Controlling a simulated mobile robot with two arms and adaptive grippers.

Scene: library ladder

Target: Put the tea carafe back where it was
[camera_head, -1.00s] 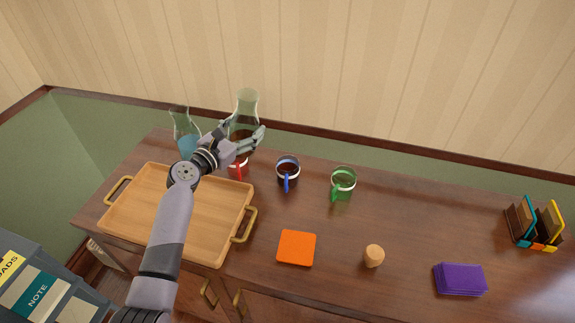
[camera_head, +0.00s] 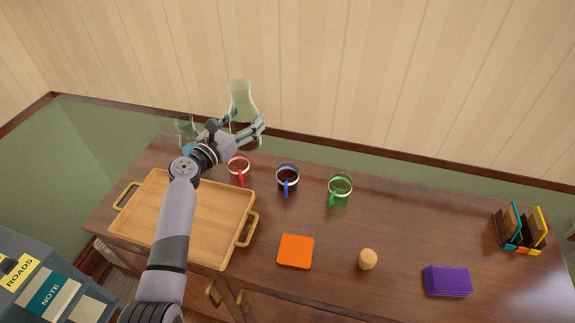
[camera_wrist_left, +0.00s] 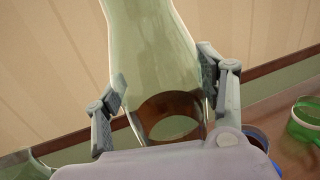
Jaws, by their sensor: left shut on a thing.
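A clear glass carafe (camera_head: 242,100) is in my left gripper (camera_head: 248,130) at the back of the desk, behind the red mug (camera_head: 239,168). The left wrist view shows the carafe (camera_wrist_left: 155,50) between the two fingers (camera_wrist_left: 165,95), with brown liquid low inside. The fingers are shut on its body. The carafe looks upright in the head view; whether its base touches the desk is hidden by the gripper. A second glass vessel with blue liquid (camera_head: 187,149) stands to the left, partly hidden by my arm. My right gripper is not in view.
A wooden tray (camera_head: 136,232) with brass handles lies at the left. Blue (camera_head: 287,179) and green (camera_head: 340,188) mugs stand right of the red one. An orange square (camera_head: 295,251), a cork (camera_head: 367,259) and a purple block (camera_head: 447,281) lie in front.

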